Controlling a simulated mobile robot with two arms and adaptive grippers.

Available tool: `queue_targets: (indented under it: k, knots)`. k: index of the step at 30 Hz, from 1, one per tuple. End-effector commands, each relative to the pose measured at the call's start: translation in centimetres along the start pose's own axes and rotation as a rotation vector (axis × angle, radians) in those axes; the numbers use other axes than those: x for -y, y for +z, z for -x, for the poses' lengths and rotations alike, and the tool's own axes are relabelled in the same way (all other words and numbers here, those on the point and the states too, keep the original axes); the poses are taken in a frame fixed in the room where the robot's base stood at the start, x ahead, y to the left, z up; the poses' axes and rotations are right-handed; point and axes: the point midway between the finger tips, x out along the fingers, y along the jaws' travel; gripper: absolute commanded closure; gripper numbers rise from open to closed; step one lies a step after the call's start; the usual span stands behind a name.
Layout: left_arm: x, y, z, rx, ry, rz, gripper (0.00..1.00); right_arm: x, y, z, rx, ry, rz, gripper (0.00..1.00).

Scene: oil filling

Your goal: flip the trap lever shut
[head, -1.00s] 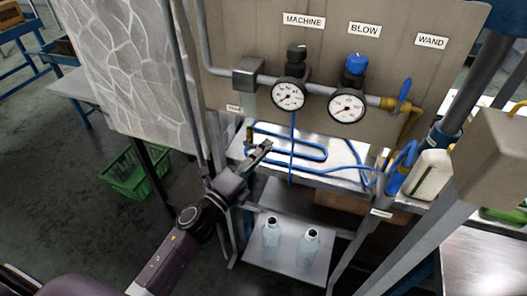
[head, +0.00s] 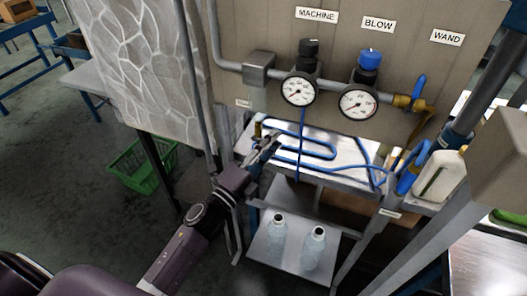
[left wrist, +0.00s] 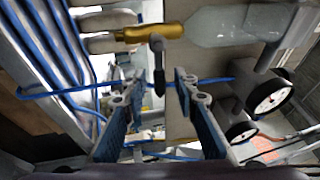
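The trap lever (left wrist: 157,64) is a small dark handle in the left wrist view, jutting from a brass valve (left wrist: 150,32) below a clear bowl (left wrist: 235,24). My left gripper (left wrist: 160,82) is open, with a blue-grey finger on each side of the lever in the picture. I cannot tell how far the lever lies beyond the fingertips, and no contact shows. In the head view my left gripper (head: 269,142) is at the left end of the steel shelf, below the MACHINE pipe; the lever cannot be made out there. My right gripper is not in view.
A steel shelf (head: 345,171) with a blue hose (head: 330,149) is close to the left gripper. Gauges (head: 299,89) and pipes are on the panel above. Two clear bottles (head: 314,248) stand on a lower shelf. A green crate (head: 135,165) is on the floor at left.

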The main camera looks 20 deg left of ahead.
Motion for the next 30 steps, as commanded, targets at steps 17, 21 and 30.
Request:
queue_targets:
  k: [17,21,30]
  knots:
    - [-0.1,0.0,9.4,0.002,0.003,0.002,0.73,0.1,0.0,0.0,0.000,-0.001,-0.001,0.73]
    - [-0.1,0.0,10.9,0.002,0.002,0.002,0.73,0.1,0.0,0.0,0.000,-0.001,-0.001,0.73]
    - [0.0,0.0,11.8,0.001,0.000,0.001,0.73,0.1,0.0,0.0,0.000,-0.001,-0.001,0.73]
